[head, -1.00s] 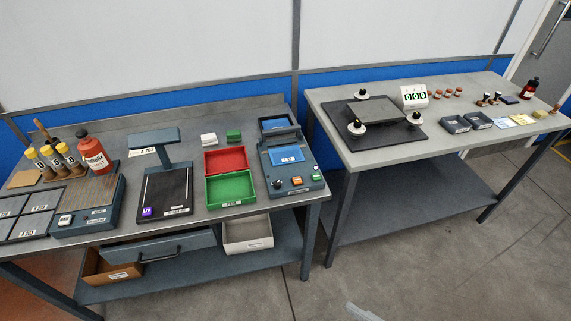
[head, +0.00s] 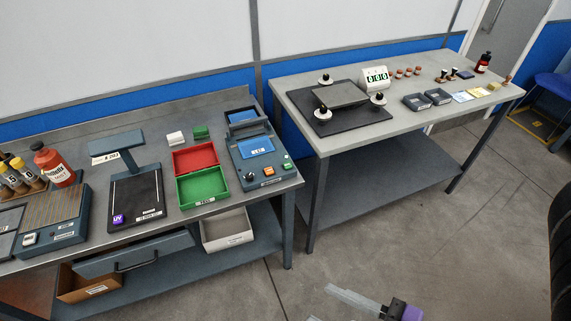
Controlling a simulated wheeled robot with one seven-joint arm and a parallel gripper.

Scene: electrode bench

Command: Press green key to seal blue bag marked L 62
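The blue bag (head: 256,145) lies flat on the dark blue-grey sealing machine (head: 241,164) at the right end of the left bench. Its white label is too small to read surely. The green key (head: 287,167) is at the front right of the machine, beside an orange key (head: 268,170) and a dark knob (head: 249,177). My gripper (head: 338,305) shows only in part at the bottom edge, with a pale clear finger and a purple and black part. It is over the floor, well apart from the machine. Its opening cannot be made out.
A red tray (head: 196,157) and green tray (head: 203,187) stand left of the machine. Further left are a black-plated stand (head: 137,201) and a red bottle (head: 54,168). The right bench (head: 395,125) stands beyond a gap. The floor in front is clear.

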